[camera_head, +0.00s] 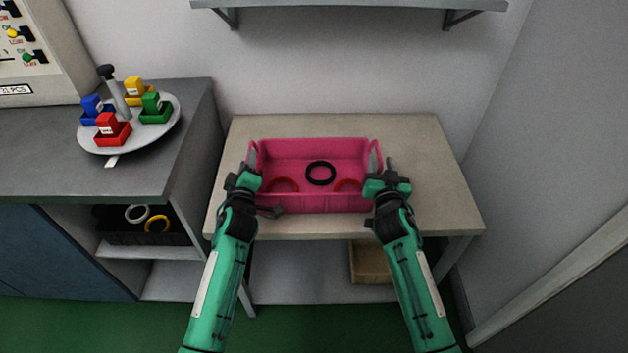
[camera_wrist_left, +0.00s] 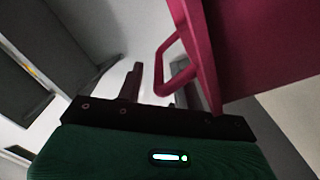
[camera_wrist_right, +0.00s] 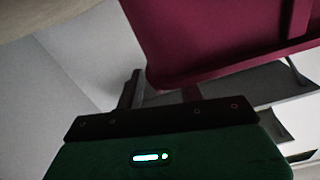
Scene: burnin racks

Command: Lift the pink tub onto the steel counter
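The pink tub (camera_head: 312,202) sits level on the beige table, with a black ring (camera_head: 320,173) and two red rings inside. In the left wrist view its side handle (camera_wrist_left: 163,62) stands by the fingers. My left gripper (camera_head: 246,168) is at the tub's left side and looks open, fingers apart near that handle. My right gripper (camera_head: 383,168) is at the right side, fingers apart near the right handle (camera_head: 375,152). In the right wrist view the tub wall (camera_wrist_right: 220,45) is close to one finger. The steel counter (camera_head: 150,178) is at the left.
A round turntable (camera_head: 125,133) with several coloured bins stands on the counter, a control panel behind it. The counter's front part is clear. The beige table (camera_head: 440,200) has free room on the right. A wall shelf (camera_head: 350,5) is above, and a box (camera_head: 368,262) is below.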

